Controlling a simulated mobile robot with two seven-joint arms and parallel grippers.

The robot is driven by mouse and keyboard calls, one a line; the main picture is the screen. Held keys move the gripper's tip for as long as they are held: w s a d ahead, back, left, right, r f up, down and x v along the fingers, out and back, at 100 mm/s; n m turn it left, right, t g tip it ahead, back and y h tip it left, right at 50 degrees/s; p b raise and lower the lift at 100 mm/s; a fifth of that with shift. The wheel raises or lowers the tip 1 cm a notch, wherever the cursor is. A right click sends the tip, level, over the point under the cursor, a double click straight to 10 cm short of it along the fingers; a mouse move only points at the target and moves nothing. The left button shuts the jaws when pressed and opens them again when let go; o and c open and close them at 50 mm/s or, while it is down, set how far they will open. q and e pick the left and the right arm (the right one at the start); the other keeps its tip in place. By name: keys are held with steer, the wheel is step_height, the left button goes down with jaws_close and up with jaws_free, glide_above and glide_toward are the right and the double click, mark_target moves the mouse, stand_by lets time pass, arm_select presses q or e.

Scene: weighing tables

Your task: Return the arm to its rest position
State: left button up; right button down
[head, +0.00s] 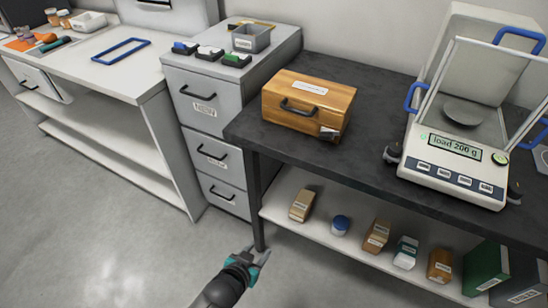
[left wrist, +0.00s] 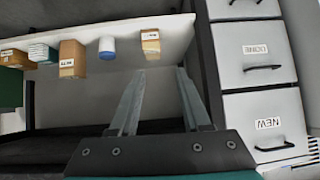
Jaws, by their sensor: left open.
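My left gripper (head: 260,256) is in the lower middle of the head view, with its arm coming in from the bottom. It is low, in front of the dark weighing table (head: 372,110), and near that table's front left leg. Its two fingers are apart with nothing between them. My right gripper does not show in either view.
A wooden box (head: 308,98) and a balance (head: 460,160) reading "load 200 g" stand on the dark table. Its lower shelf (head: 275,205) holds several small containers. A grey drawer cabinet (head: 205,125) stands to the left. Open floor (head: 100,240) lies at the lower left.

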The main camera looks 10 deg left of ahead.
arm_select(q)
steer(key=s+a+f+g, duration=0.2)
steer(key=s+f, duration=0.4)
steer(key=s, duration=0.4)
steer(key=s+a+f+g+y, duration=0.1)
steer(key=s+a+f+g, duration=0.2)
steer(key=s+f, duration=0.3)
steer(key=s+a+f+g+y, duration=0.1)
steer(key=s+f+g, duration=0.3)
steer(key=s, duration=1.2)
step_height(320, 180, down, 3)
steer(key=shift+s+a+r+n, duration=0.2)
steer(key=shift+s+a+n, duration=0.1)
steer(key=shift+a, duration=0.6)
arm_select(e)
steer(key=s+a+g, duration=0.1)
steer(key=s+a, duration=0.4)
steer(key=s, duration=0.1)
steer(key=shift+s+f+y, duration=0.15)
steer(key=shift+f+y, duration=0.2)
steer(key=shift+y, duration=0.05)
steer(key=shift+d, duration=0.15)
arm_select(q)
steer(key=shift+w, duration=0.1)
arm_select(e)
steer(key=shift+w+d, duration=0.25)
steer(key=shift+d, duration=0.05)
